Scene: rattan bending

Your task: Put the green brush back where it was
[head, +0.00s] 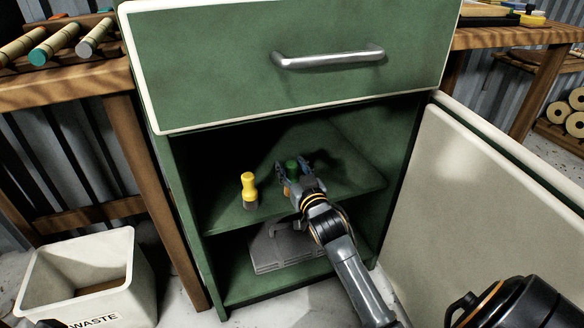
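The green brush (292,167) is inside the green cabinet, over its upper shelf (345,188), and is partly hidden by my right gripper. My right gripper (293,170) reaches into the cabinet with its fingers on either side of the brush. I cannot tell whether the fingers press on it or whether the brush rests on the shelf. A yellow-handled brush (249,188) stands upright on the same shelf, to the left of my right gripper. My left gripper is not in view.
The cabinet's door (490,200) stands open on the right. A grey object (285,250) lies on the lower shelf. A waste bin (85,275) stands at the left, below a wooden bench (60,92).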

